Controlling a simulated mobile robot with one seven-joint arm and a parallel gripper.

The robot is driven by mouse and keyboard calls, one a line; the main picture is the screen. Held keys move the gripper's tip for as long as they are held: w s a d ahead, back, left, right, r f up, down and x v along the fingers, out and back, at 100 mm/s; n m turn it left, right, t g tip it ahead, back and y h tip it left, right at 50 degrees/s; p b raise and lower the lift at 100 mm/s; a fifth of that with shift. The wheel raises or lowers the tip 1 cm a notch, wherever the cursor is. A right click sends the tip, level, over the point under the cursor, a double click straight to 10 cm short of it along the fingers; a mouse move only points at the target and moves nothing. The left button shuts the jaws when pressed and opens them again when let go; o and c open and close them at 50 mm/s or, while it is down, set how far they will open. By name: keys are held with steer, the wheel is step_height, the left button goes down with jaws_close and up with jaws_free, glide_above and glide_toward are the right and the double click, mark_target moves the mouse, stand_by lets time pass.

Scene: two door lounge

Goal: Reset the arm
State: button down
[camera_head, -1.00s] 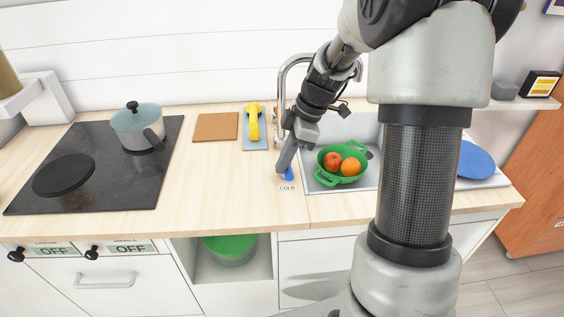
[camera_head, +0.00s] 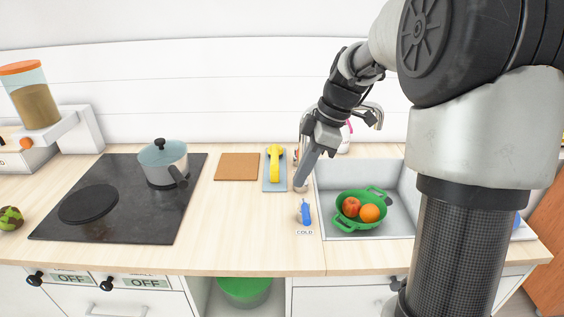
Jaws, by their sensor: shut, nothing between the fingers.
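My arm stands at the right and reaches up and to the left over the sink's edge. My gripper (camera_head: 303,181) points down above the counter, left of the sink. Its fingers are together with nothing seen between them. A blue tap handle (camera_head: 305,212) with a COLD label stands on the counter just below the fingertips, apart from them in the picture.
The sink (camera_head: 399,185) holds a green colander (camera_head: 347,221) with a red fruit and an orange. A lidded pot (camera_head: 160,165) stands on the black stove (camera_head: 119,217). A brown board (camera_head: 237,167) and a yellow item (camera_head: 274,164) lie behind. The front counter is clear.

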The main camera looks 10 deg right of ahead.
steer(key=s+a+r+m+t+h+p, duration=0.1)
steer(key=s+r+m+t+h+p, duration=0.1)
steer(key=s+r+m+p, duration=0.2)
steer(key=s+a+r+m+t+h+p, duration=0.1)
steer(key=s+r+m+p, duration=0.4)
steer(key=s+r+m, duration=0.6)
steer(key=s+t, duration=0.1)
steer(key=s, duration=0.5)
steer(key=shift+s+a+t+h, duration=0.35)
steer(key=shift+s+t+h, duration=0.05)
